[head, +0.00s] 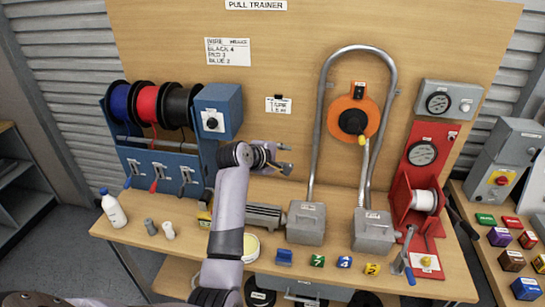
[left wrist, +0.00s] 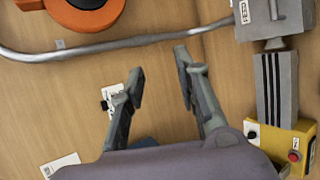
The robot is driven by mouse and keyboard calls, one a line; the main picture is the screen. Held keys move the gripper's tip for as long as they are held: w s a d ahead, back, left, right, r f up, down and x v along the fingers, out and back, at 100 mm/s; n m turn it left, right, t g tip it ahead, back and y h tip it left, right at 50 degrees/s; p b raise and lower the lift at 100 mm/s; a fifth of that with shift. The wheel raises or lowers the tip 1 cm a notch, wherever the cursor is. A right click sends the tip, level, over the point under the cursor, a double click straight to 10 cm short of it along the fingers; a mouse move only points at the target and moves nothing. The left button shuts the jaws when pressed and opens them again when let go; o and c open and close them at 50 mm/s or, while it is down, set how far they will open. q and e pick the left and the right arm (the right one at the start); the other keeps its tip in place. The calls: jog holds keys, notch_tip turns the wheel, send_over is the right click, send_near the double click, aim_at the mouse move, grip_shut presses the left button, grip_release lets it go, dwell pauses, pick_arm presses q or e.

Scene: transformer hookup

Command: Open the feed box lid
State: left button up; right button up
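Two grey metal boxes stand on the bench at the ends of a bent conduit: a left one (head: 306,224) and a right one (head: 374,232). I cannot read which is the feed box; both look closed on top. The left wrist view shows one grey box (left wrist: 275,18) with a small label at the upper right, at the conduit's end. My left gripper (head: 286,158) is open and empty, above the bench and up-left of the left box. Its two spread fingers also show in the left wrist view (left wrist: 160,68), apart from the box. My right gripper is not in view.
The conduit (head: 322,100) arches up the wooden board around an orange reel (head: 353,118). Wire spools (head: 148,105) are at left, a red winch stand (head: 420,165) at right. A grey ribbed unit (head: 264,217) sits left of the boxes. Small numbered blocks (head: 317,261) line the front.

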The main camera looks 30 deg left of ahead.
pick_arm(q)
jog(key=v, duration=0.9)
jog(key=shift+s+r, duration=0.2)
jog(key=shift+s, duration=0.15)
jog(key=shift+a, duration=0.1)
